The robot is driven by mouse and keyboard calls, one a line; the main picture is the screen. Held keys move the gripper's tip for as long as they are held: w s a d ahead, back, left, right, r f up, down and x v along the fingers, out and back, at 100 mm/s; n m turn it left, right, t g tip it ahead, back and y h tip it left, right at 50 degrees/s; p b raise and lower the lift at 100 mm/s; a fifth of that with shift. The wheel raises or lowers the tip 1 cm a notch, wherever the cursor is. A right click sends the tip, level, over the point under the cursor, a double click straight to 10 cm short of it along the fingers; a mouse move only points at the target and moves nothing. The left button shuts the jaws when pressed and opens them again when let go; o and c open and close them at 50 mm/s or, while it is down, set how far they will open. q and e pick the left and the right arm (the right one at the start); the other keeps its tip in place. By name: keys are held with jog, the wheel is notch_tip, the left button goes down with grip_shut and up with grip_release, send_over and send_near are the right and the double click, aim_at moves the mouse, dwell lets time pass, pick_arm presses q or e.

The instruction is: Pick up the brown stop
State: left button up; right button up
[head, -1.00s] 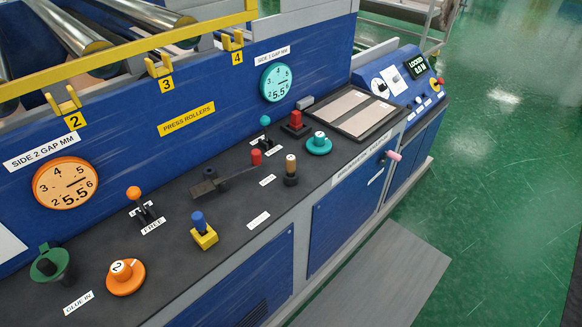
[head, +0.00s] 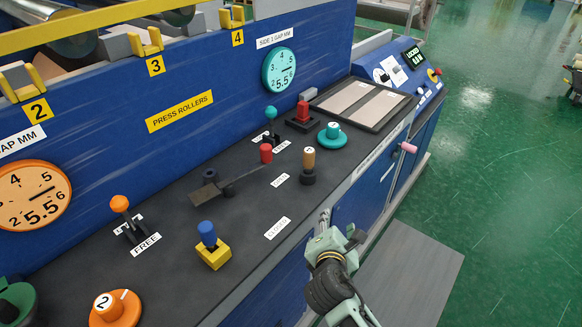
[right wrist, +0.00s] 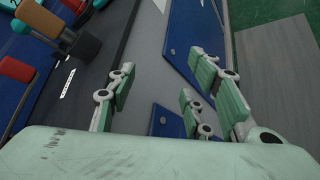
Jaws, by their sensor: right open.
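The brown stop (head: 308,157) is a short tan-brown peg with a pale top. It stands upright in a black round holder (head: 308,177) on the dark console top. It also shows at the upper left of the right wrist view (right wrist: 78,46). My right gripper (head: 340,226) is open and empty, beyond the front edge of the console, nearer the camera than the stop and apart from it. Its spread fingers (right wrist: 165,95) show in the right wrist view with nothing between them. My left gripper is not in view.
A blue peg in a yellow block (head: 212,247) stands nearer. A framed tray (head: 362,103) lies behind. The console top (head: 250,215) between the pegs is mostly bare.

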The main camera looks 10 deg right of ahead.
notch_tip(320, 180, up, 3)
jog(key=n+t, duration=0.5)
jog(key=n, duration=0.5)
send_near(309, 162)
jog(key=x, duration=0.3)
jog(key=shift+w+d+r, duration=0.2)
jog(key=shift+w+d, duration=0.1)
jog(key=shift+w+a+r, duration=0.1)
jog(key=shift+w, duration=0.25)
jog(key=x, duration=0.5)
jog(key=f+x, duration=0.1)
jog(key=x, duration=0.1)
jog(key=shift+w, duration=0.15)
jog(key=shift+r, duration=0.1)
grip_shut()
